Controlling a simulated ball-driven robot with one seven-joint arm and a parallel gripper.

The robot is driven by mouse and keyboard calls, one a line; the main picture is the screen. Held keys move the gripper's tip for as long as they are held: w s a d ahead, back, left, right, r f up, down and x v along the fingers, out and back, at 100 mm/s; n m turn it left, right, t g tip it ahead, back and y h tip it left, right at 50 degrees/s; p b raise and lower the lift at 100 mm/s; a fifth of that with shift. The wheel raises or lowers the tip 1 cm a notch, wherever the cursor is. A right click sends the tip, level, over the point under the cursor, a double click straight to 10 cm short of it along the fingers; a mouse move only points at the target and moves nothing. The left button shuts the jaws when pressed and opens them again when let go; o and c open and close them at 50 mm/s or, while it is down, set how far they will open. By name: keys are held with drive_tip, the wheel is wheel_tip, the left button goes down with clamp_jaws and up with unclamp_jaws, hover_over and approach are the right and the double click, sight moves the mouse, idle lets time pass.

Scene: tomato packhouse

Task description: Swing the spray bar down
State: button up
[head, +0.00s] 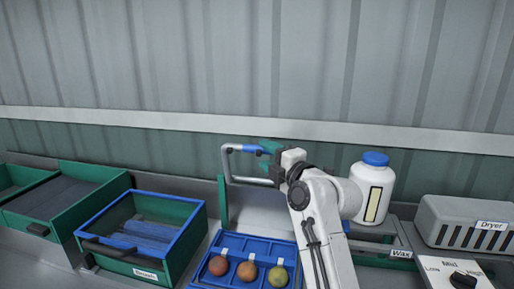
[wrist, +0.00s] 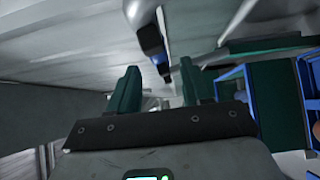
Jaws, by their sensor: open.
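The spray bar (head: 229,163) is a pale tube bent into a loop with blue and dark bands. It stands raised beside a green post at the back of the bench, above the blue tray. In the wrist view, a bar with dark and blue bands (wrist: 151,42) runs past the fingertips. My gripper (head: 264,158) is at the right end of the loop, its green fingers pointing left. In the wrist view, the two fingers (wrist: 158,80) are apart with nothing clearly held between them. I cannot tell whether they touch the bar.
A blue tray (head: 238,241) holds three tomatoes below the bar. A green bin with a blue rim (head: 188,238) stands left. A white bottle with a blue cap (head: 375,187), a grey Dryer unit (head: 462,215) and a Mist dial (head: 463,280) are right. A corrugated wall closes the back.

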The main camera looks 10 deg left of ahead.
sight(261, 152)
drive_tip(key=shift+p+x, duration=0.4)
drive_tip(key=shift+x, duration=2.35)
clamp_jaws()
